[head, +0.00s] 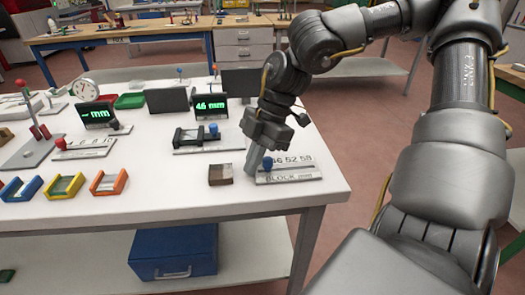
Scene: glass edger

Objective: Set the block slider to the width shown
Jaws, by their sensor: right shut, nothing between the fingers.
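The block slider is a flat plate (290,175) at the table's front right, marked BLOCK, with the numbers 46, 52 and 58 in view. Its blue knob (267,163) stands near the left end of the scale. A dark display (210,107) behind it reads 46 mm in green. My right gripper (251,172) points down just left of the blue knob, its fingers shut and empty. I cannot tell whether it touches the knob. The gripper hides the left part of the scale. My left gripper is out of view.
A brown block (221,175) lies just left of the gripper. A fixture (197,138) with another blue knob stands behind. Blue, yellow and orange U-shaped holders (109,182) stand at the front left. The white table's (160,206) front edge strip is clear.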

